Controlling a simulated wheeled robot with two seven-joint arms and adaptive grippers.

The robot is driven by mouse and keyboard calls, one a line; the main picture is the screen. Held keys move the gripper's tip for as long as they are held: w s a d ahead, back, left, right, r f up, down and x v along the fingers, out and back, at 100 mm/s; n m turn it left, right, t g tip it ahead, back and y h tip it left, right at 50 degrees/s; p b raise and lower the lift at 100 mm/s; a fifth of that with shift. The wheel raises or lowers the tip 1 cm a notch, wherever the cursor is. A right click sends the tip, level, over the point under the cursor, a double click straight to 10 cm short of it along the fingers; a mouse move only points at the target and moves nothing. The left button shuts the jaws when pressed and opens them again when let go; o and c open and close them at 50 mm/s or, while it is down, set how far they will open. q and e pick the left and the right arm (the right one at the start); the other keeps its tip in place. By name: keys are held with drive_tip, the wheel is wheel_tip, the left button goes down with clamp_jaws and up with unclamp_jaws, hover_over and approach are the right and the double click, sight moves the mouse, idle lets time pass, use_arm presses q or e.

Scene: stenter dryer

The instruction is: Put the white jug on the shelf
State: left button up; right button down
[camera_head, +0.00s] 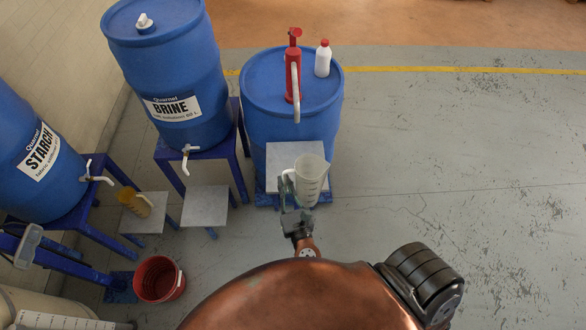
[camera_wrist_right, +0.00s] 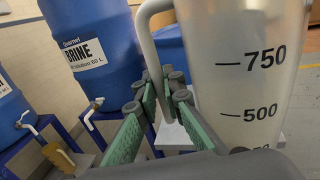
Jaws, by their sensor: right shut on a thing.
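The white jug (camera_head: 312,182), translucent with volume marks, is upright in front of the blue drum with the red pump. It also fills the right of the right wrist view (camera_wrist_right: 245,70). My right gripper (camera_head: 287,188) is shut on its handle; in the wrist view the green-padded fingers (camera_wrist_right: 163,88) close around the lower handle. A pale square shelf (camera_head: 290,155) lies behind and partly under the jug in the head view. I cannot tell whether the jug's base touches it. My left gripper is not in view.
A second pale shelf (camera_head: 205,206) is empty; another (camera_head: 143,221) holds a yellowish jug (camera_head: 133,201). The BRINE drum (camera_head: 175,70) and STARCH drum (camera_head: 30,150) have taps. A red bucket (camera_head: 158,279) stands on the floor. A white bottle (camera_head: 323,59) tops the pump drum (camera_head: 262,100). Floor at right is clear.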

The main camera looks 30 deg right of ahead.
drive_tip(key=shift+w+d+f, duration=0.15)
drive_tip(key=shift+d+f, duration=0.05)
drive_tip(key=shift+f, duration=0.7)
drive_tip(key=d+f+b+x, duration=0.1)
drive_tip(key=f+b+x, duration=0.2)
drive_tip(key=x, duration=1.5)
drive_tip(key=shift+s+f+h, duration=0.2)
drive_tip(key=shift+f+h, duration=0.1)
drive_tip(key=shift+f, duration=0.3)
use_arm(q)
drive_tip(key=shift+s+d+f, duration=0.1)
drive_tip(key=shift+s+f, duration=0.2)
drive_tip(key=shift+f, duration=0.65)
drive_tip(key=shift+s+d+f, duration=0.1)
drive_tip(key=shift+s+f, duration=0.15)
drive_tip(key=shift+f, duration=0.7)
use_arm(e)
drive_tip(key=c, duration=2.1)
unclamp_jaws()
drive_tip(key=shift+r, duration=0.1)
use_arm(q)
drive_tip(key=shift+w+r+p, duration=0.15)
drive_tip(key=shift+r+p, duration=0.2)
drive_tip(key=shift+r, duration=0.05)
use_arm(e)
drive_tip(key=v, duration=1.2)
drive_tip(key=shift+a+r, duration=0.1)
drive_tip(key=shift+r, duration=0.2)
